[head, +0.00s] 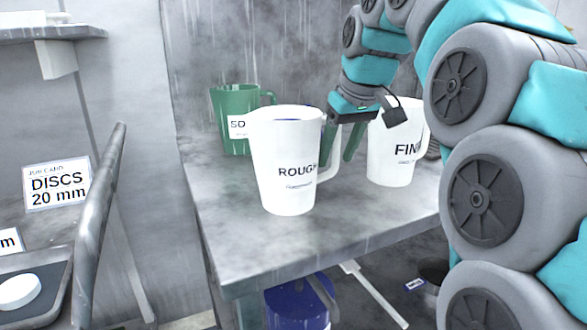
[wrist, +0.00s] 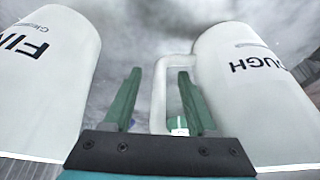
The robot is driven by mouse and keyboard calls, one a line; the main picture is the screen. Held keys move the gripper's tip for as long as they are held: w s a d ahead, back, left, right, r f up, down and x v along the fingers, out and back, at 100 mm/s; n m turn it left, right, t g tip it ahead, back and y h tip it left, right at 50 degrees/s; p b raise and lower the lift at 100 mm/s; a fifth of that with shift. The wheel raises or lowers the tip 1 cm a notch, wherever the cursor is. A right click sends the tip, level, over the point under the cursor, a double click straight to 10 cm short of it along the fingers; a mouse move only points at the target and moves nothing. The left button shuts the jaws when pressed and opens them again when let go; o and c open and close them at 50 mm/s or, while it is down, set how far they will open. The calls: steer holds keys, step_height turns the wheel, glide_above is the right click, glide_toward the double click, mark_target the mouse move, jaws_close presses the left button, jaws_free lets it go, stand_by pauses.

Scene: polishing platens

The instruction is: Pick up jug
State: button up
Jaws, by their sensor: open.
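A white jug labelled ROUGH (head: 287,165) stands upright on the metal table, its handle towards the right. A white jug labelled FIN…, the rest of its label cut off (head: 393,150), stands to its right, partly behind my arm. A green jug (head: 233,103), with a label starting SO, stands behind on the left. My gripper (head: 343,145) is open between the two white jugs. In the wrist view, the ROUGH jug (wrist: 252,95) is at right and the FIN… jug (wrist: 45,85) at left. The handle's upright bar (wrist: 159,100) lies between my green fingers (wrist: 158,105); contact is unclear.
The metal table (head: 330,228) has free room along its front. A blue container (head: 298,303) is underneath. At left are a job card (head: 58,183) reading DISCS 20 mm, a white disc (head: 20,291) on a dark tray, and an upright metal bar (head: 97,215).

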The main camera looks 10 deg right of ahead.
steer(key=shift+w+f, duration=0.25)
steer(key=shift+f, duration=0.35)
steer(key=shift+r, duration=0.1)
steer(key=shift+c, duration=0.4)
jaws_close()
stand_by(0.4)
